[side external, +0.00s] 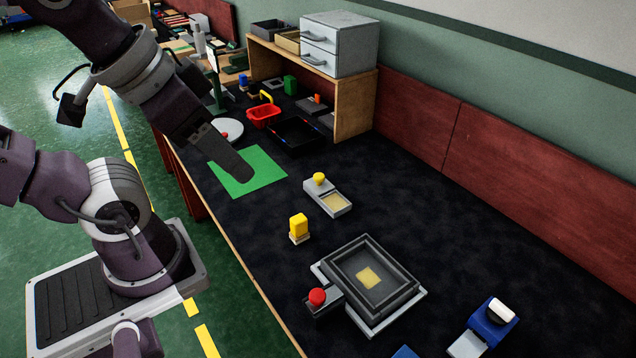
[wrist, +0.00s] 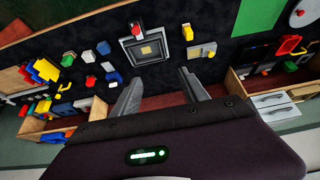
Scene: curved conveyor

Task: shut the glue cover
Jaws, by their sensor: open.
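A small grey box (side external: 328,198) stands on the dark table right of the green mat. A pale yellow inside shows at its near end. A grey cover with a yellow knob (side external: 319,180) lies over its far end, so it looks partly open; I take this as the glue cover. In the wrist view the box (wrist: 202,50) lies beyond my fingertips, a little right of centre. My gripper (side external: 240,172) hangs over the green mat, left of the box and apart from it. In the wrist view its two fingers (wrist: 160,85) are spread with nothing between them.
A yellow block (side external: 299,227) on a pale base stands nearer than the box. A dark square frame (side external: 395,272) with a red knob (side external: 317,297) is closer still. The green mat (side external: 262,165) is clear. A wooden shelf (side external: 355,110) with drawers stands behind.

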